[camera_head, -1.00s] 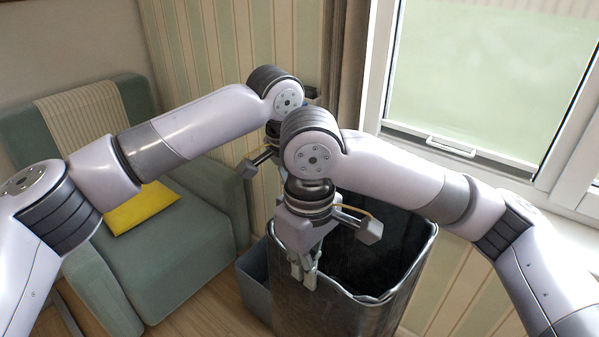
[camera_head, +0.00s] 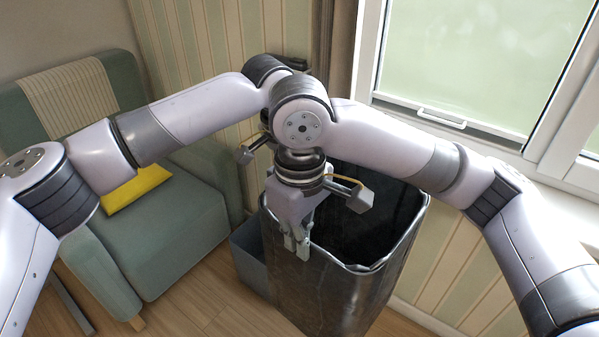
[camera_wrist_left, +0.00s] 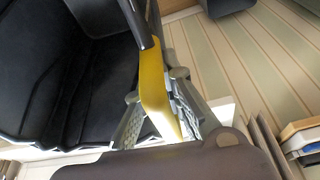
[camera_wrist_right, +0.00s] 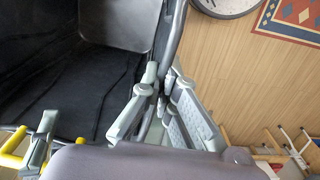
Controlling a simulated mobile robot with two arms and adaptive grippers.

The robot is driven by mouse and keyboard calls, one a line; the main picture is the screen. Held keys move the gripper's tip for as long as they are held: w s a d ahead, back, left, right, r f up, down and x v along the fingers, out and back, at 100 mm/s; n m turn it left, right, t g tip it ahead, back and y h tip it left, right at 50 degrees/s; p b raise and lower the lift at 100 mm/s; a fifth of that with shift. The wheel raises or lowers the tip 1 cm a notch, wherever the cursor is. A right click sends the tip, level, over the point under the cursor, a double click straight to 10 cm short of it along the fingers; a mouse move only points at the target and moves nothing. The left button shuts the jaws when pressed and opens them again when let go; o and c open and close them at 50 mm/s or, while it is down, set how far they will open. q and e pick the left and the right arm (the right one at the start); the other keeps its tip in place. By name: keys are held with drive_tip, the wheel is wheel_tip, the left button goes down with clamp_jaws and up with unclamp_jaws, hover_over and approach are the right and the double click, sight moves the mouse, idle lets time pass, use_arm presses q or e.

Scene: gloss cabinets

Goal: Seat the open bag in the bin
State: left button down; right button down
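The black bag (camera_head: 325,290) stands open, its glossy wall and pale rim showing in the head view. The wrist views show its dark inside (camera_wrist_left: 40,85) (camera_wrist_right: 100,85). The grey-blue bin (camera_head: 249,262) shows only partly, left of the bag. Whether the bag's bottom is inside it is hidden. My right gripper (camera_head: 298,246) is shut on the bag's near-left rim, and its fingers (camera_wrist_right: 160,100) pinch this edge in the right wrist view. My left gripper is mostly hidden behind the right arm. In the left wrist view its fingers (camera_wrist_left: 165,105) close around a yellow strip at the bag's edge.
A green armchair (camera_head: 165,235) with a yellow cushion (camera_head: 137,187) stands at the left. A striped wall and a window (camera_head: 480,65) are behind the bag. Wooden floor (camera_head: 205,305) is open between chair and bin. My forearms cross close together above the bag.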

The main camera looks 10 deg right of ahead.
use_arm(q)
drive_tip(key=shift+s+d, duration=0.25)
drive_tip(key=shift+s, duration=0.05)
use_arm(e)
drive_tip(key=shift+w, duration=0.1)
drive_tip(key=c, duration=2.2)
unclamp_jaws()
drive_tip(key=shift+r, duration=0.1)
drive_tip(key=shift+c, duration=0.2)
use_arm(q)
drive_tip(key=shift+w+a, duration=0.15)
use_arm(e)
drive_tip(key=o, duration=0.5)
